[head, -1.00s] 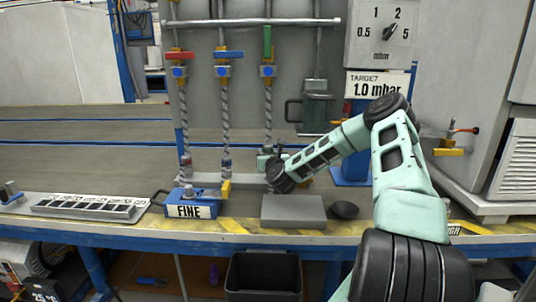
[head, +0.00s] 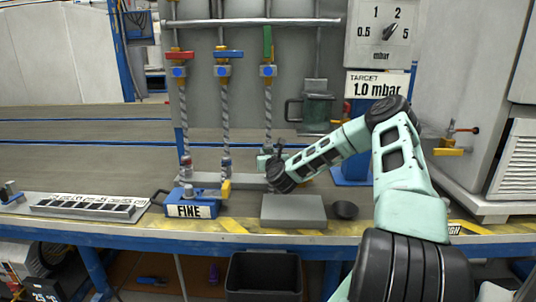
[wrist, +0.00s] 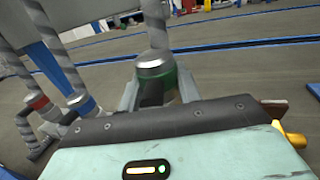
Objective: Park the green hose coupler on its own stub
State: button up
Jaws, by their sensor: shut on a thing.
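My gripper (head: 268,160) is shut on the green hose coupler (wrist: 160,75) at the back of the bench. In the wrist view the coupler stands roughly upright between the fingers, with a silver collar on top and its grey hose (head: 268,110) rising from it. The hose hangs from the valve with the green lever (head: 267,42). In the head view my gripper and wrist largely hide the coupler. The coupler's lower end and the stub are hidden, so I cannot tell whether they touch.
The red coupler (head: 186,166) and blue coupler (head: 225,166) stand to the left along a grey rail (head: 206,180). A FINE box (head: 191,209), a grey block (head: 293,211) and a black cup (head: 345,210) are in front. A slotted tray (head: 85,207) lies at far left.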

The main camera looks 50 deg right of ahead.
jog(key=shift+f+b, duration=1.8)
jog(key=shift+f, duration=0.8)
jog(key=o, duration=1.2)
jog(key=shift+c, duration=0.2)
jog(key=shift+s, duration=0.1)
jog(key=p+v, duration=0.3)
jog(key=v, duration=1.4)
jog(key=shift+s+a+p, duration=0.1)
jog(key=shift+p, duration=0.25)
